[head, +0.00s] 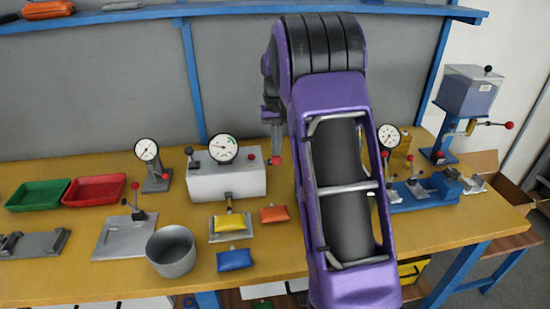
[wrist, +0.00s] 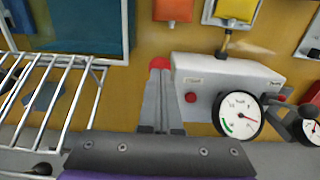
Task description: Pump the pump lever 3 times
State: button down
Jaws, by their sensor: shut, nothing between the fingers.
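A pale grey box (head: 227,182) with a round gauge (head: 223,149) stands on the bench and also shows in the wrist view (wrist: 215,72). A red ball knob (head: 276,161), seemingly the pump lever's end, sits at the box's right side. It shows in the wrist view (wrist: 159,63) just beyond my fingertips; the lever's rod is hidden. My gripper (head: 275,150) is shut and empty, pointing down, with its tips (wrist: 160,75) at or just above the knob. I cannot tell whether they touch it.
A black-knobbed lever (head: 189,151) stands at the box's left end. Orange (head: 273,214), yellow (head: 229,223) and blue (head: 234,260) packets lie in front, beside a metal pot (head: 171,251). A blue fixture (head: 425,194) is on the right, partly behind my arm.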

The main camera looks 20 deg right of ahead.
aim_at(278, 160)
jog(key=shift+s+a+f+b, duration=0.1)
jog(key=shift+s+f+b, duration=0.2)
jog(key=shift+f+b, duration=0.45)
jog(key=shift+s+f+b, duration=0.3)
jog(key=shift+f+b, duration=0.05)
jog(key=shift+f, duration=0.85)
jog(key=shift+s+a+f+b, duration=0.1)
jog(key=shift+s+f+b, duration=0.25)
jog(key=shift+f+b, duration=0.3)
jog(key=shift+s+a+f+b, duration=0.1)
jog(key=shift+s+f+b, duration=0.3)
jog(key=shift+f, duration=0.5)
jog(key=r+p, duration=0.2)
jog(key=w+r+p, duration=0.1)
jog(key=r+p, duration=0.2)
jog(key=w+r+p, duration=0.1)
jog(key=r+p, duration=0.2)
jog(key=shift+w+d+r, duration=0.1)
jog(key=shift+d+r, duration=0.05)
jog(key=shift+d, duration=0.1)
jog(key=shift+w+r, duration=0.3)
jog(key=shift+r, duration=0.6)
jog(key=shift+r, duration=0.1)
